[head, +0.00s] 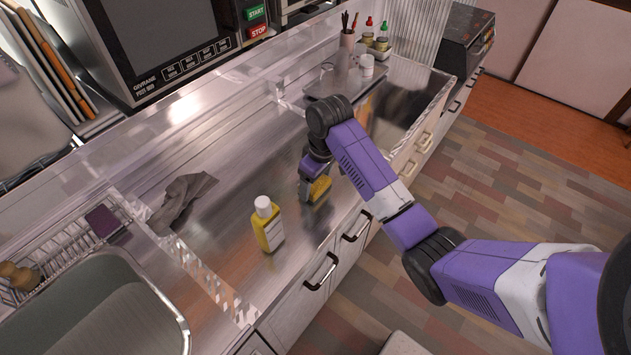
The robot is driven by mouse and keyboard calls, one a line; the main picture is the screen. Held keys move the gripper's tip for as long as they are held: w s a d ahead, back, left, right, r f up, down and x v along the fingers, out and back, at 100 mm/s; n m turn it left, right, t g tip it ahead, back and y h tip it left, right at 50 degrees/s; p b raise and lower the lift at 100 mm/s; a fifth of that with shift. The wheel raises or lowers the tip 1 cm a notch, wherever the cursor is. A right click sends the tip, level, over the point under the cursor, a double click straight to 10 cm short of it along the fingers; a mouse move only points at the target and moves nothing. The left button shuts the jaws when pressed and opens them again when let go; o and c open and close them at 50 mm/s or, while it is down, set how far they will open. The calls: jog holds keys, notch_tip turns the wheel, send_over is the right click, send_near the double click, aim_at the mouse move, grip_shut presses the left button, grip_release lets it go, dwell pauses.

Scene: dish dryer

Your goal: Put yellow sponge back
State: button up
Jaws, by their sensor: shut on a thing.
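My gripper (312,192) is over the steel counter, right of the middle bottle, with its jaws pointing down. It is shut on the yellow sponge (320,187), which shows as a small yellow block at the fingertips. The sponge is at or just above the counter surface; I cannot tell if it touches. Part of the sponge is hidden by the fingers. A wire rack (62,257) stands beside the sink at the left, with a dark purple sponge-like block (103,222) and a brown object (20,275) in it.
A yellow bottle with a white cap (268,226) stands on the counter left of my gripper. A crumpled grey cloth (181,201) lies farther left. The sink (110,295) is at lower left, a microwave (165,45) at the back.

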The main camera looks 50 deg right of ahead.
aim_at(320, 185)
jog(key=o, duration=1.2)
jog(key=shift+f, duration=0.1)
jog(key=shift+s+r+p, duration=0.3)
jog(key=shift+r+p, duration=0.45)
jog(key=shift+r, duration=1.3)
jog(key=shift+s+r+p, duration=0.25)
jog(key=shift+r+p, duration=0.5)
jog(key=shift+r, duration=1.25)
jog(key=shift+s+r+p, duration=0.3)
jog(key=shift+r+p, duration=0.45)
jog(key=shift+r, duration=1.3)
jog(key=shift+w, duration=0.1)
